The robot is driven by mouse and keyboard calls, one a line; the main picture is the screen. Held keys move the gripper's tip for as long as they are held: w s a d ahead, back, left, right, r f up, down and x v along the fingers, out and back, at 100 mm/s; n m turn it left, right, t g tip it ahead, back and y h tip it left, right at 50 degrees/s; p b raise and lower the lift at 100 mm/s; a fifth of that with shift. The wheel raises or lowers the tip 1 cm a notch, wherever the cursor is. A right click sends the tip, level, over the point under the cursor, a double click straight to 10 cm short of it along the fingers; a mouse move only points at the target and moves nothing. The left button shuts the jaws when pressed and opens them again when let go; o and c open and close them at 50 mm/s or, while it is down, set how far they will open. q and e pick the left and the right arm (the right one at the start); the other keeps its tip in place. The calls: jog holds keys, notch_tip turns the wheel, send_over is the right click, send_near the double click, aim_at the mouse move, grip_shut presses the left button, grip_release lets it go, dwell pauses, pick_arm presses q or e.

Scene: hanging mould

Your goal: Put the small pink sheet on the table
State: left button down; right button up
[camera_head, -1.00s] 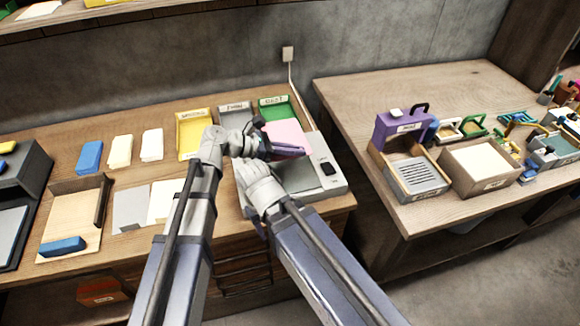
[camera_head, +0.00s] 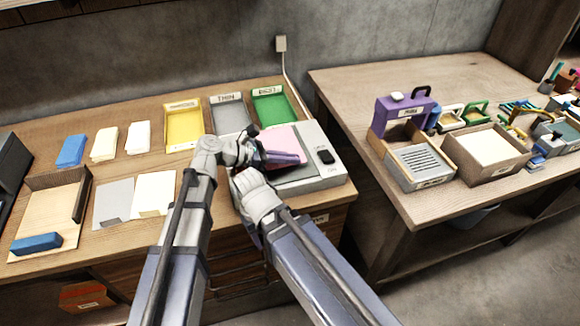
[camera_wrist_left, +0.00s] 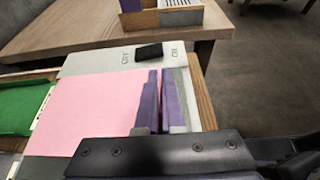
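The small pink sheet (camera_head: 283,139) is at my left gripper (camera_head: 283,159), over the grey device with a black switch. In the left wrist view the pink sheet (camera_wrist_left: 92,108) fills the middle left, and the purple fingers of my left gripper (camera_wrist_left: 160,98) are close together across it, shut on it. How far the sheet is above the device is hard to tell. The wooden table (camera_head: 60,185) is under the device and trays. My right arm's end (camera_head: 254,195) is in front of the device; its fingers cannot be made out.
The grey device (camera_head: 322,180) is at the table's right end. Yellow (camera_head: 183,125), grey (camera_head: 230,115) and green (camera_head: 273,104) trays stand behind. Grey and cream sheets (camera_head: 135,197) lie left. A second table (camera_head: 350,100) stands right, across a gap.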

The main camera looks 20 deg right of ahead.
pick_arm(q)
jog(key=shift+f, duration=0.55)
pick_arm(e)
jog(key=shift+f, duration=0.5)
pick_arm(q)
jog(key=shift+f, duration=0.1)
pick_arm(e)
jog(key=shift+f, duration=0.1)
pick_arm(q)
jog(key=shift+f+b, duration=0.5)
jog(key=shift+b, duration=0.2)
jog(key=c, duration=1)
grip_release()
jog(key=shift+c, duration=0.2)
pick_arm(e)
jog(key=shift+f, duration=0.5)
pick_arm(q)
jog(key=shift+r+p, duration=0.75)
jog(key=shift+p, duration=0.05)
jog(key=p+v, duration=0.4)
jog(key=v, duration=0.6)
jog(key=shift+a+r, duration=0.1)
jog(key=shift+a, duration=0.25)
jog(key=shift+a+r, duration=0.1)
jog(key=shift+a, duration=0.5)
pick_arm(e)
jog(key=shift+r, duration=2.9)
